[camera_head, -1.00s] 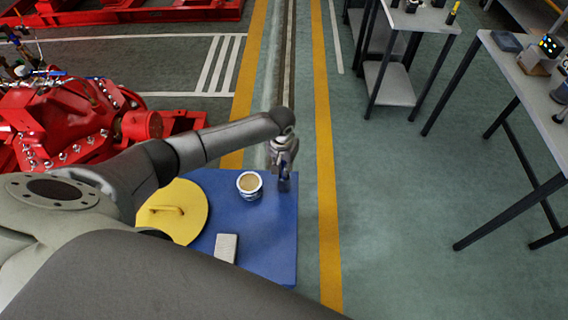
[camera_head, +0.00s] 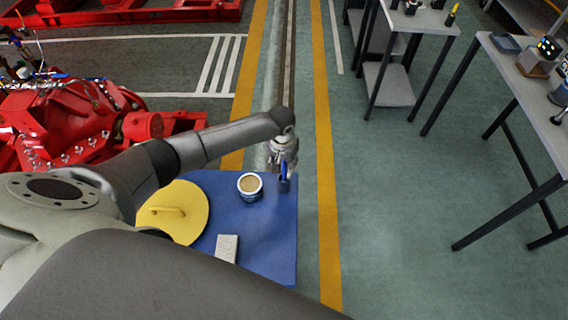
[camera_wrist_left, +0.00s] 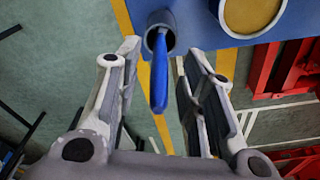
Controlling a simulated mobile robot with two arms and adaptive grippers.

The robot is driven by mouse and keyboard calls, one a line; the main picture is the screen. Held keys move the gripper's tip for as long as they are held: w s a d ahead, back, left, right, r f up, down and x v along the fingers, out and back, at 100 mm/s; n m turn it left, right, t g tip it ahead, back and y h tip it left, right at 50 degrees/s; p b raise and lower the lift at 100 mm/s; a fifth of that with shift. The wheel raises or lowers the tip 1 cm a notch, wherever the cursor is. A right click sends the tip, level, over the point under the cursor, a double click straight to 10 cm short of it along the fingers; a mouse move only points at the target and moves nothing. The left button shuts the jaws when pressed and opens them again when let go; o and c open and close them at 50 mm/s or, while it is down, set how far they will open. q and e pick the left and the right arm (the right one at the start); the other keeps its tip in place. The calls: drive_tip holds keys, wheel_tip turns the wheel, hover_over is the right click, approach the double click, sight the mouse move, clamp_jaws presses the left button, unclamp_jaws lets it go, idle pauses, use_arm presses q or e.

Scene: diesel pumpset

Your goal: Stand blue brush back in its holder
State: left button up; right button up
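The blue brush (camera_head: 284,169) stands in its dark grey cup-like holder (camera_head: 285,186) near the right edge of the blue tabletop (camera_head: 262,236). In the left wrist view, the lower end of the brush (camera_wrist_left: 159,76) is inside the round mouth of the holder (camera_wrist_left: 161,22), and its handle points toward the camera, leaning slightly. My left gripper (camera_head: 283,158) is just behind and above the holder. Its fingers (camera_wrist_left: 157,60) are spread on both sides of the handle, with gaps visible, so it is open and not holding the brush. My right gripper is not in view.
A tin with tan contents (camera_head: 250,185) stands left of the holder. A yellow round lid with a handle (camera_head: 190,222) and a pale block (camera_head: 227,248) lie on the blue top. Red machinery (camera_head: 70,120) is at left; grey workbenches (camera_head: 525,90) are at right.

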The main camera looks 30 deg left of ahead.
use_arm(q)
drive_tip(key=shift+r+p, duration=2.45)
drive_tip(key=shift+r, duration=0.2)
drive_tip(key=shift+r+p, duration=0.3)
drive_tip(key=shift+r, duration=1)
